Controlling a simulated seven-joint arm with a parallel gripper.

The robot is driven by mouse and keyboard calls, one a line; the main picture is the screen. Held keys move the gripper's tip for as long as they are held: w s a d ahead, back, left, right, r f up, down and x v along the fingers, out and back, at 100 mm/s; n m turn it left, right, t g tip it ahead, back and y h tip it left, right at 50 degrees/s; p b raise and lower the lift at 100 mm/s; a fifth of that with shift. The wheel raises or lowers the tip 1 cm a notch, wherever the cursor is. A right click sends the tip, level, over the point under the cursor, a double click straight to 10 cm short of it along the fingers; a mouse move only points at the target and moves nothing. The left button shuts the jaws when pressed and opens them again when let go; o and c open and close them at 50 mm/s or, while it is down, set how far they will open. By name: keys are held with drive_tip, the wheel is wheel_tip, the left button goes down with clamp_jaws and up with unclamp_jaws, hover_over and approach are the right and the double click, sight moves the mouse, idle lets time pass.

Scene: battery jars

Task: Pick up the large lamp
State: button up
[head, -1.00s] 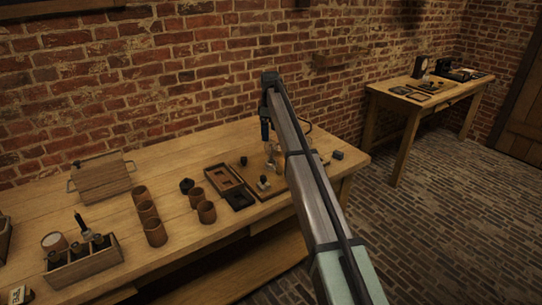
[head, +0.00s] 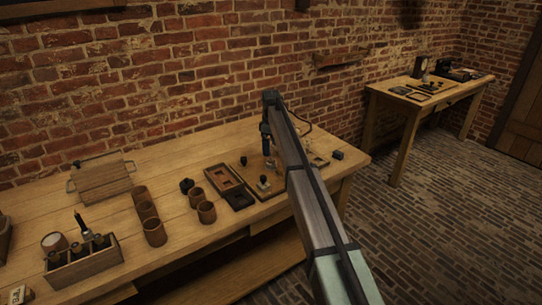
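My gripper (head: 266,147) points down over the right part of the long wooden workbench (head: 180,185), above a flat wooden board (head: 272,187) with small fittings. Its fingers are too small and dark to tell whether they are open or shut. A small pale, glassy shape lies just under the fingertips and may be the large lamp, but it is mostly hidden and I cannot tell whether it is touched. My arm covers part of the board behind it.
Left of the board are a dark-framed tray (head: 222,178), several brown cups (head: 155,232), a wooden box with handles (head: 101,180) and a crate of bottles (head: 84,262). A small dark block (head: 337,155) lies at the right edge. A second table (head: 425,95) stands farther right.

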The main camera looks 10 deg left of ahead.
drive_tip(key=c, duration=1.2)
